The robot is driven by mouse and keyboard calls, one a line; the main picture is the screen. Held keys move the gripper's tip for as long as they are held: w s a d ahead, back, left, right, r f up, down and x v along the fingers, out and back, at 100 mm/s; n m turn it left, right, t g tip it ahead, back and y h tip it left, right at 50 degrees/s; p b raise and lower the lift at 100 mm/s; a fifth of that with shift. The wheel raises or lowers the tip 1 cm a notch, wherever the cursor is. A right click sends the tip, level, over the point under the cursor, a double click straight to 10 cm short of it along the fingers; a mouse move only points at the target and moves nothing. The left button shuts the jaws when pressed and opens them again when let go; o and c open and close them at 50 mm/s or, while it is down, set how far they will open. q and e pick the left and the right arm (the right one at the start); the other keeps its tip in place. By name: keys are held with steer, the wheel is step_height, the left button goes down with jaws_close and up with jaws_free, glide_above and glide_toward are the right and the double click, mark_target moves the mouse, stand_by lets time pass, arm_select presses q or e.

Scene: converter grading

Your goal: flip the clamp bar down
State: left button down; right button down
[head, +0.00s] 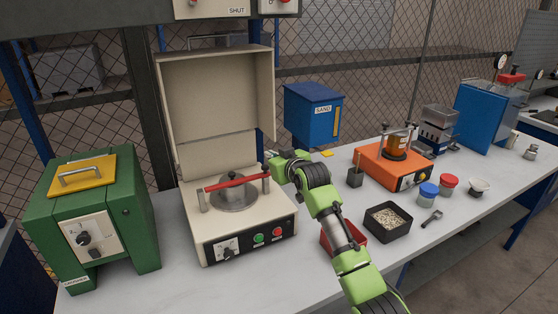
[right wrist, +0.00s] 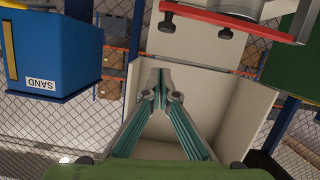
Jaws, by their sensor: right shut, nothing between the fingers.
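The clamp bar (head: 236,183) is a red bar on the cream machine (head: 200,225), spanning two grey posts above a round metal lid with a dark knob (head: 232,176). It looks near level; whether it is fully seated I cannot tell. My left gripper is out of view.
The machine's tall cream cover (head: 215,100) stands open behind the bar. A green box (head: 130,215) stands left, a blue SAND bin (head: 313,115) behind. An orange device (head: 390,172), a black tray (head: 388,234) and a red tray (head: 328,242) lie right, near my arm.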

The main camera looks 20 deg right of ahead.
steer(key=shift+b+v, duration=0.7)
steer(key=shift+v, duration=2.3)
steer(key=shift+d+r, duration=0.1)
